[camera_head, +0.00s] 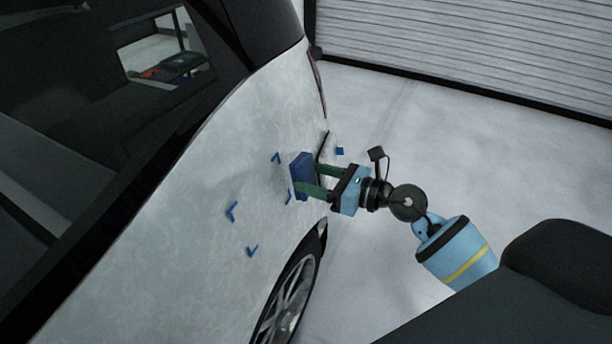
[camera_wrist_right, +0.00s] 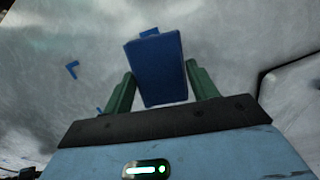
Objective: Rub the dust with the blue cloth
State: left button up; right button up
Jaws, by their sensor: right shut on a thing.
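The blue cloth (camera_head: 302,176) is a dark blue block-like pad. My right gripper (camera_head: 312,181) is shut on it with green fingers and holds it at the white car side panel (camera_head: 190,190), above the rear wheel. In the right wrist view the cloth (camera_wrist_right: 155,68) sits between the two green fingers of the right gripper (camera_wrist_right: 157,85). I cannot tell whether the cloth touches the panel. The panel looks mottled with greyish, dusty-looking patches. My left gripper is not in view.
Several blue corner marks (camera_head: 231,212) are on the panel left of and below the cloth. A small blue square (camera_head: 340,151) shows right of the cloth. The wheel (camera_head: 290,300) is below. The floor (camera_head: 440,140) toward the shutter door (camera_head: 480,45) is clear.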

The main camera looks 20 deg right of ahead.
jog(key=shift+v, duration=0.8)
jog(key=shift+r, duration=0.1)
jog(key=v, duration=0.3)
jog(key=shift+w+r, duration=0.1)
jog(key=shift+r, duration=0.15)
dwell(0.6)
